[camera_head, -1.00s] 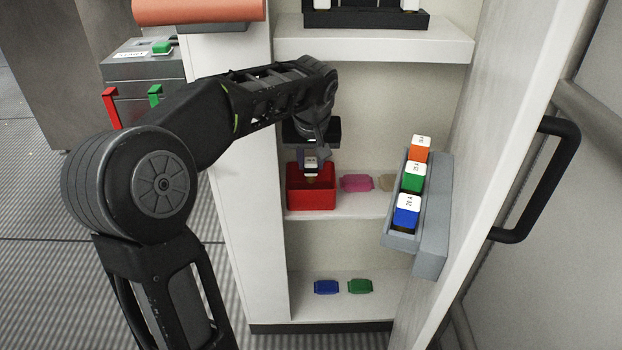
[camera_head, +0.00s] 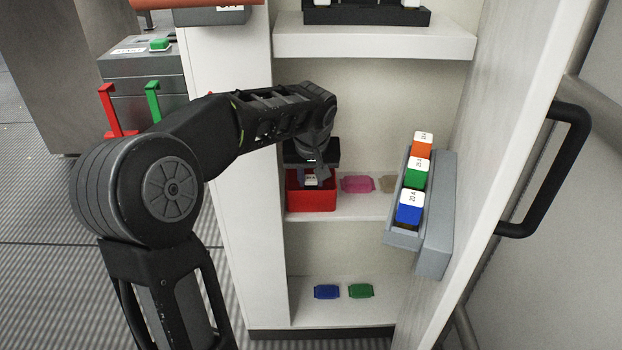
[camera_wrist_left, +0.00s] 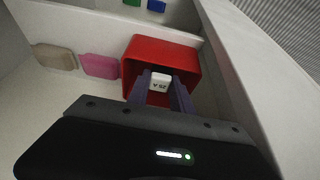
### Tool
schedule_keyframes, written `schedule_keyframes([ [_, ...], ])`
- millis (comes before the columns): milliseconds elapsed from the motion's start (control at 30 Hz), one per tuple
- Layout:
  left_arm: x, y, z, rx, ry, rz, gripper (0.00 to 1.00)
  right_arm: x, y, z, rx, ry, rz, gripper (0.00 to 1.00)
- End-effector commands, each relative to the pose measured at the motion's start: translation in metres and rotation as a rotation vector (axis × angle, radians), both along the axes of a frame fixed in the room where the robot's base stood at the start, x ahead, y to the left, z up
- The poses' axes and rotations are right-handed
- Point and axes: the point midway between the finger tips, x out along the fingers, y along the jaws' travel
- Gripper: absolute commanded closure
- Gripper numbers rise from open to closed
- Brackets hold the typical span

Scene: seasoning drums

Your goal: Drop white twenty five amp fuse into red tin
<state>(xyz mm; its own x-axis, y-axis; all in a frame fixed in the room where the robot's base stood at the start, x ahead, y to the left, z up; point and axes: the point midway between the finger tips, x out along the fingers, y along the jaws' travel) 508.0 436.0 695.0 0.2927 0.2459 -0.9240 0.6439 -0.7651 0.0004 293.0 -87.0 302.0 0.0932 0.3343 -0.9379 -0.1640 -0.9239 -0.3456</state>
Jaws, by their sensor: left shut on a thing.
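The red tin (camera_head: 311,202) stands on the cabinet's middle shelf, against its left wall. My left gripper (camera_head: 311,178) points down into the tin's opening, shut on the white fuse (camera_head: 312,181). In the left wrist view the fuse (camera_wrist_left: 160,82) sits between the two fingers (camera_wrist_left: 161,90), its printed label facing the camera, with the red tin (camera_wrist_left: 150,50) around it. Whether the fuse touches the tin's floor is hidden. My right gripper is out of view.
A pink fuse (camera_head: 358,184) and a tan fuse (camera_head: 388,183) lie right of the tin. Blue (camera_head: 327,291) and green (camera_head: 361,290) fuses lie on the lower shelf. A grey rack (camera_head: 432,215) of orange, green and blue fuses hangs on the open door (camera_head: 490,150).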

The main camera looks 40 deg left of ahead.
Motion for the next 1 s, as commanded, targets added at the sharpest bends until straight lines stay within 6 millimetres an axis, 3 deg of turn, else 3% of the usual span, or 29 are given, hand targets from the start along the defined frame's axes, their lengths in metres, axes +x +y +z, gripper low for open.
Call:
schedule_keyframes([
  [567, 0.000, 0.000, -0.012, 0.000, 0.000, 0.000, 1.00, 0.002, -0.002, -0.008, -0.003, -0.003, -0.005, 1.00],
  [600, 0.000, 0.000, -0.012, 0.000, 0.000, 0.000, 0.70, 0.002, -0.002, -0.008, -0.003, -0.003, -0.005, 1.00],
  [833, 0.000, 0.000, -0.012, 0.000, 0.000, 0.000, 0.52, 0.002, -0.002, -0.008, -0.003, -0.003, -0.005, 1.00],
  [1000, 0.000, 0.000, -0.012, 0.000, 0.000, 0.000, 0.52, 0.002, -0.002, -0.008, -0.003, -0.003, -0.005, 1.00],
])
